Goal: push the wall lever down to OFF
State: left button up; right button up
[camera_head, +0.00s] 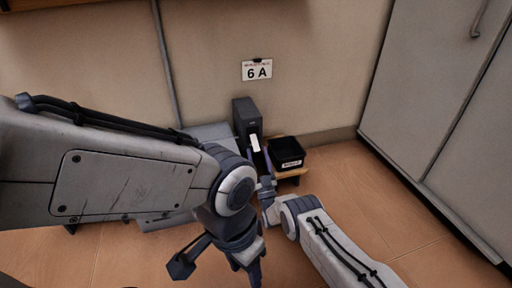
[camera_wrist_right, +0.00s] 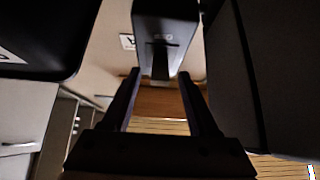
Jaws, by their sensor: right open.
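The wall lever is a dark grey box (camera_head: 246,114) on the wall under the 6 A sign, with a white handle (camera_head: 255,143) on its front. The box (camera_wrist_right: 165,22) also shows in the right wrist view, with its slot and handle (camera_wrist_right: 160,64) in shadow. My right gripper (camera_head: 259,156) is open, its two fingers reaching up to either side of the handle. In the right wrist view the handle lies between the fingertips; contact cannot be told. My left gripper (camera_head: 218,271) hangs low in front, fingers spread and empty, away from the lever.
A black labelled bin (camera_head: 286,152) stands on a small wooden stand just right of the lever box. A grey unit (camera_head: 208,132) is left of it, partly hidden by my left arm. Grey cabinets (camera_head: 425,85) stand at the right.

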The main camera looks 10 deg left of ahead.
jog(key=shift+p+v, duration=0.85)
jog(key=shift+v, duration=1.6)
jog(key=shift+s+a, duration=0.1)
